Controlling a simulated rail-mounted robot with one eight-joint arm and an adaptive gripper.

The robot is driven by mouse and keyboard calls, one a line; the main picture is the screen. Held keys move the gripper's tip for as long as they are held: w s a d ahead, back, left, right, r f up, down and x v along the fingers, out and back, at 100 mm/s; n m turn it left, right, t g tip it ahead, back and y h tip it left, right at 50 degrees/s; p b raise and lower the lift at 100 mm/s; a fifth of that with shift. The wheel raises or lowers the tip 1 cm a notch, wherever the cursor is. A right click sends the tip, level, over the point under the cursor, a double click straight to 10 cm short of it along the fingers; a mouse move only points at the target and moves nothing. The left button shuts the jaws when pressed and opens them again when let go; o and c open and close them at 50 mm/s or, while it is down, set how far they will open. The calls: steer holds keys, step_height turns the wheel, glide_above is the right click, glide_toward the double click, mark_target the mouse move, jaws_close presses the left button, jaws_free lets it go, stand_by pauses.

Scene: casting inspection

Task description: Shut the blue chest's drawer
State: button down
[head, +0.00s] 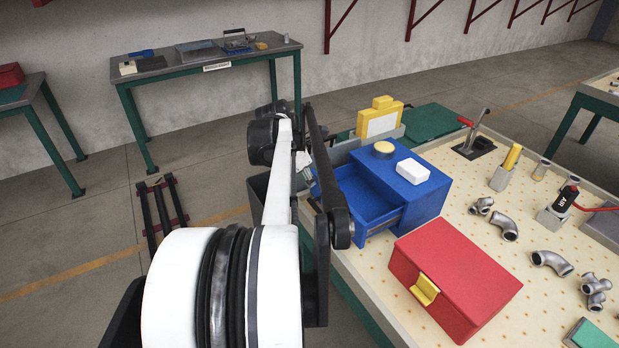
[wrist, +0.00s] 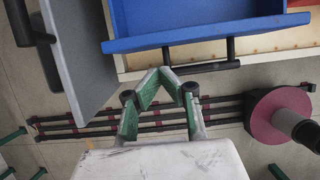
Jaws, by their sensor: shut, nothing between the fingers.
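The blue chest (head: 425,200) stands on the pegboard-topped table in the head view, with a white box and a yellow round piece on top. Its blue drawer (head: 362,198) is pulled out to the left and looks empty where I can see in; my arm hides part of its front. In the wrist view the drawer's blue front (wrist: 195,36) spans the top, with a black bar handle (wrist: 205,68) below it. My gripper (wrist: 162,72) is shut and empty, its green fingertips together close by the handle; I cannot tell whether they touch it. The head view hides the fingertips.
A red box (head: 460,270) with a yellow latch sits in front of the chest. Pipe fittings (head: 504,226) and a toggle clamp (head: 474,140) lie right of it. A grey panel (wrist: 85,65) stands left of my gripper in the wrist view.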

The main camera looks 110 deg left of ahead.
mark_target(322, 202)
steer(key=x, duration=0.6)
steer(key=shift+w+a+f, duration=0.1)
steer(key=shift+f, duration=0.2)
steer(key=shift+w, duration=0.15)
